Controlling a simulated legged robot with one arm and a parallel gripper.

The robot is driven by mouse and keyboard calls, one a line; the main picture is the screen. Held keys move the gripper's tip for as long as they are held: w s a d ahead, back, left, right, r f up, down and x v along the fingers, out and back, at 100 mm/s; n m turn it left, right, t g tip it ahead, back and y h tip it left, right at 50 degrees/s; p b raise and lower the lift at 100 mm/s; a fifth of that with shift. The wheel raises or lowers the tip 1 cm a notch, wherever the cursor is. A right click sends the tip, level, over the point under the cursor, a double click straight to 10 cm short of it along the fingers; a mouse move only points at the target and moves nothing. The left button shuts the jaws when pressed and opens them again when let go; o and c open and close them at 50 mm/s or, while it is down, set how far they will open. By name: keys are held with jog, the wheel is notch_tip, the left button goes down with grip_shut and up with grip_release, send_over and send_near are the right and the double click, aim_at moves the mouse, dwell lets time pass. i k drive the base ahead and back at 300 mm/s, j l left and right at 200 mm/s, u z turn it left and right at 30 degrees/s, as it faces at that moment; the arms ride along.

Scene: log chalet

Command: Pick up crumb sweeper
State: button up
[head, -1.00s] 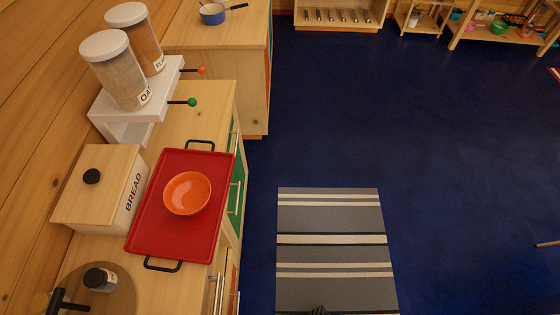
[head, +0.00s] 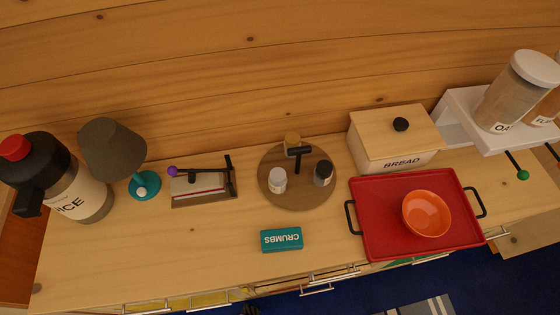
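The crumb sweeper is a small teal block (head: 281,239) with the white word "CRUMBS", upside down in this view. It lies on the wooden counter (head: 150,265) near the front edge, left of the red tray and below the round board. Nothing touches it. A small dark tip at the bottom edge of the head view looks like my gripper (head: 250,309). It is in front of the counter, below and apart from the sweeper. Its fingers are too cut off to tell if it is open.
A red tray (head: 375,220) with an orange bowl (head: 427,213) is right of the sweeper. A round board (head: 275,190) holds several small shakers behind it. A scale-like stand (head: 204,188), lamp (head: 112,150) and jug (head: 75,190) stand left. Counter left of the sweeper is clear.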

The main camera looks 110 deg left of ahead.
aim_at(272, 240)
jog(key=u, duration=3.4)
jog(key=j+u, duration=0.15)
jog(key=k+j, duration=0.1)
jog(key=j, duration=0.25)
jog(key=k+j+z, duration=0.1)
jog(key=j, duration=0.3)
